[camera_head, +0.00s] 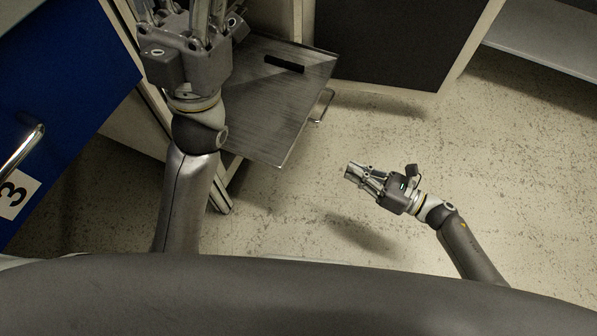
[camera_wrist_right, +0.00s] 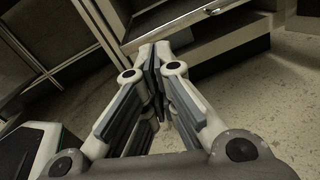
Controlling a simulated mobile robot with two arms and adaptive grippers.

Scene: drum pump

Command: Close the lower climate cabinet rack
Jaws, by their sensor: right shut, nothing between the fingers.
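The rack (camera_head: 265,118) is a flat grey metal shelf, pulled out of the cabinet, with a thin wire handle (camera_head: 324,105) on its right side in the head view. A black bar-shaped piece (camera_head: 284,63) shows on it. Part of the rack also shows at the top of the right wrist view (camera_wrist_right: 205,35). My right gripper (camera_head: 350,172) is shut and empty, to the right of the rack's near corner and apart from it in the head view. My left gripper (camera_head: 182,18) hides the rack's left part; its fingertips are cut off by the top edge.
A blue cabinet front (camera_head: 60,70) with a metal handle (camera_head: 20,152) and a number 3 label stands at the left. A dark panel (camera_head: 395,40) stands behind the rack, a grey shelf (camera_head: 550,40) at upper right. The speckled floor around my right gripper is clear.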

